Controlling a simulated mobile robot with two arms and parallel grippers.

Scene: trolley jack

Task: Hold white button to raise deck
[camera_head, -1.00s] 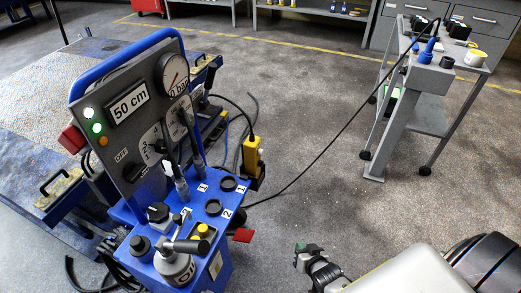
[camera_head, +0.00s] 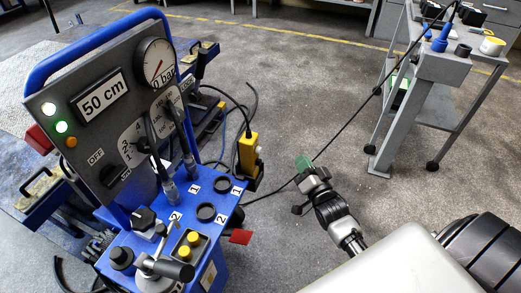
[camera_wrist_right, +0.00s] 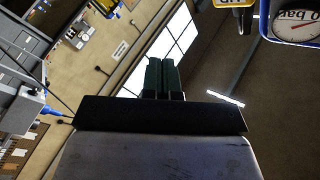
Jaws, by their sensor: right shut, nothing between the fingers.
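The blue control console (camera_head: 128,235) stands at the left, its grey panel showing "50 cm" and a gauge (camera_head: 157,63) marked bar. The textured deck (camera_head: 28,88) lies behind, partly hidden. My right gripper (camera_head: 304,163), with green fingertips, is shut and empty, in the air right of the pendant. Its fingers (camera_wrist_right: 162,76) are together in the right wrist view. My left gripper is out of view.
Floor between console and trolley is open.

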